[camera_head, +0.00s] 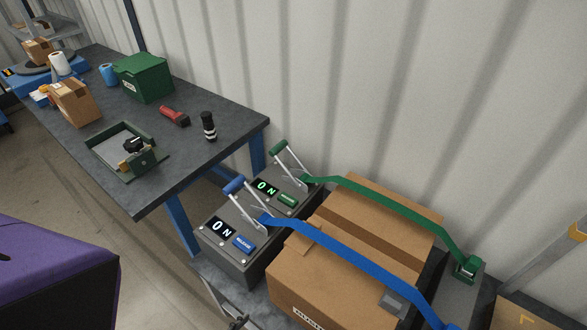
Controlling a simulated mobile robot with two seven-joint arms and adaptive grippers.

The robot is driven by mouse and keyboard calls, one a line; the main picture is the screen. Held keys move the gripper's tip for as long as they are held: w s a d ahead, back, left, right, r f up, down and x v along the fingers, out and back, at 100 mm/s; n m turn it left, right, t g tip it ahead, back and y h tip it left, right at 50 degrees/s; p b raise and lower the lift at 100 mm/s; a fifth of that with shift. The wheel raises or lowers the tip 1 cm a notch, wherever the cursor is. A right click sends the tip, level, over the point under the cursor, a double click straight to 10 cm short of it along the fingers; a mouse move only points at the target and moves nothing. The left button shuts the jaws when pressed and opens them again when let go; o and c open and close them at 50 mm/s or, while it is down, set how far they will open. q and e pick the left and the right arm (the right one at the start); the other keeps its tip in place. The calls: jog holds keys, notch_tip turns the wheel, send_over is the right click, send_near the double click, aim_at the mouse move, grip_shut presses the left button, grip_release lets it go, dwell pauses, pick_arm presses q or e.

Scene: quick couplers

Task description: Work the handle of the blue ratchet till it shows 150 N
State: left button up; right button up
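The blue ratchet (232,238) sits on a dark grey block. Its display (219,227) reads 0 N. Its handle (235,187), a metal frame with a blue grip, stands up and tilts to the left. A blue strap (350,246) runs from it over a cardboard box (345,285) to the lower right. Behind it stands a similar green ratchet (287,200), whose display also reads 0 N, with a green strap (385,198). I can make out neither of my grippers in this view.
A dark workbench (215,165) at the left holds a green box (144,77), a tray (98,147), a red tool (174,116) and a black bottle-like item (208,127). A purple block (60,265) fills the lower left. An unclear metal part (232,312) shows at the bottom. A corrugated wall stands behind.

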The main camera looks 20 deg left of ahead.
pick_arm(q)
jog(key=shift+d, duration=0.15)
jog(key=shift+s+a+f, duration=0.1)
jog(key=shift+s+f, duration=0.05)
jog(key=shift+s, duration=0.3)
jog(key=shift+s+a+f, duration=0.1)
jog(key=shift+s, duration=0.3)
jog(key=shift+w, duration=0.1)
